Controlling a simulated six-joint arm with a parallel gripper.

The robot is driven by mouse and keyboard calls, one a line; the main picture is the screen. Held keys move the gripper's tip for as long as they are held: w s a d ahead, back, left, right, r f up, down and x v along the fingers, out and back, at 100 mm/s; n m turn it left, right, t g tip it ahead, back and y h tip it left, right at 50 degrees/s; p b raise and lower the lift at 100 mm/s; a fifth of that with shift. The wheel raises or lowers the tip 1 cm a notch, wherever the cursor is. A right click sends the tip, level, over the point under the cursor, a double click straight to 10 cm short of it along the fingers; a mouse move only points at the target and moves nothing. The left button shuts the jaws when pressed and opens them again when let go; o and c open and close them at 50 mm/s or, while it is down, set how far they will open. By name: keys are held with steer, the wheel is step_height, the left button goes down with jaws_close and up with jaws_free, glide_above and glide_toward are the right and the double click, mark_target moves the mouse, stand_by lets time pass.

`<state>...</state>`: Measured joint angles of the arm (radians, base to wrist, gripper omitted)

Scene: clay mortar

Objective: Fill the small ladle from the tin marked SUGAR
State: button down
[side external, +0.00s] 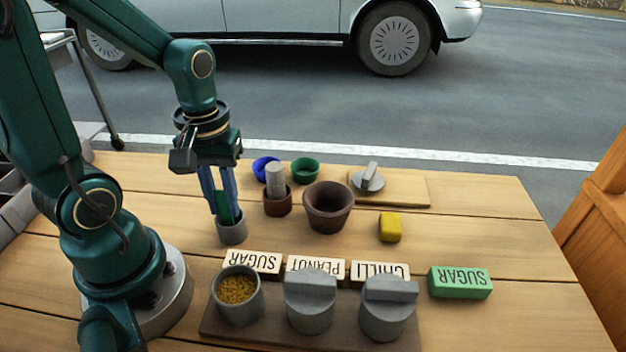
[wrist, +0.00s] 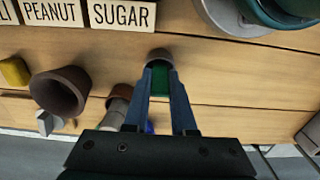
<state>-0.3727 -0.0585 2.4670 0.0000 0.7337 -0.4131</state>
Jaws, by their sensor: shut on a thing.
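My gripper (side external: 224,207) points down at the left of the table, shut on a green upright handle, which I take for the ladle's. The handle also shows between the fingers in the wrist view (wrist: 160,82). Its lower end meets a small grey cup (side external: 232,232); I cannot tell whether this is the ladle's bowl or a holder.
A brown mortar (side external: 328,208), a brown pot with a grey pestle-like piece (side external: 275,180), blue (side external: 263,168) and green (side external: 305,170) bowls stand behind. A grey lid (side external: 367,183) lies on a board. A yellow block (side external: 390,228) and green SUGAR block (side external: 460,283) sit right.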

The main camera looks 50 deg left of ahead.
steer(key=shift+r, duration=3.5)
steer(key=s+d+r, duration=0.3)
steer(key=d, duration=0.4)
steer(key=s+d+r, duration=0.3)
steer(key=d, duration=0.3)
steer(key=shift+w+d+f, duration=0.1)
steer(key=shift+f, duration=2.2)
steer(key=shift+w+d+f, duration=0.1)
steer(key=shift+f, duration=2.2)
steer(key=shift+f, duration=0.1)
steer(key=shift+f, duration=0.35)
